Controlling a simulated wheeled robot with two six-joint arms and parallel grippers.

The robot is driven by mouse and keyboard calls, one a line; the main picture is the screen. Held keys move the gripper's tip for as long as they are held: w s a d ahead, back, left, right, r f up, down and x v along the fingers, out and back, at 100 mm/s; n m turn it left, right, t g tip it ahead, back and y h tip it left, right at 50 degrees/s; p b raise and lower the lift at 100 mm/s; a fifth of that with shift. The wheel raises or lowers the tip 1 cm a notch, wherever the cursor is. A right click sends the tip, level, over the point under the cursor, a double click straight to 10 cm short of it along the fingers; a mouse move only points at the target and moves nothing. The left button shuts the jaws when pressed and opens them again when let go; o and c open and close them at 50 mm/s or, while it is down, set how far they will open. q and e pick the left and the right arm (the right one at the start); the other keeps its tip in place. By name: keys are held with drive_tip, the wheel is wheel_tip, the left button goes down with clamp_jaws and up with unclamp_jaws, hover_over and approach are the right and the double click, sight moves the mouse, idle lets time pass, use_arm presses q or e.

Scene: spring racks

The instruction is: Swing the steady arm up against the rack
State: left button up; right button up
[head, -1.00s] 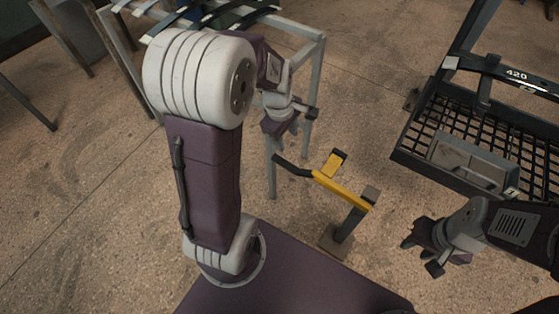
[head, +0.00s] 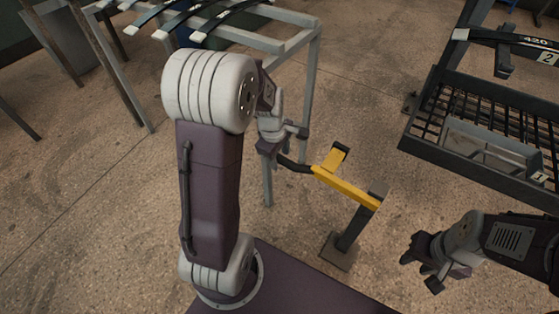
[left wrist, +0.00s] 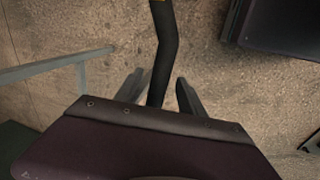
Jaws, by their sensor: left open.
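The steady arm appears to be the yellow bar (head: 345,186) on a dark post (head: 356,228), with a bent black handle (head: 294,165) at its left end. It sticks out level, apart from the dark mesh rack (head: 425,100) at right. My left gripper (head: 280,150) is at the handle's end. In the left wrist view the black handle (left wrist: 165,55) runs between the open fingers of my left gripper (left wrist: 160,92); I cannot tell if they touch it. My right gripper (head: 423,272) hangs empty at lower right, its fingers apart.
A grey frame (head: 308,80) carrying dark leaf springs (head: 205,18) stands behind my left gripper. A grey bin (head: 485,145) sits in the mesh rack. The post's foot plate (head: 338,252) stands on the floor close to my base. Floor between frame and rack is clear.

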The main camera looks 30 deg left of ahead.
use_arm(q)
clamp_jaws()
idle(1.4)
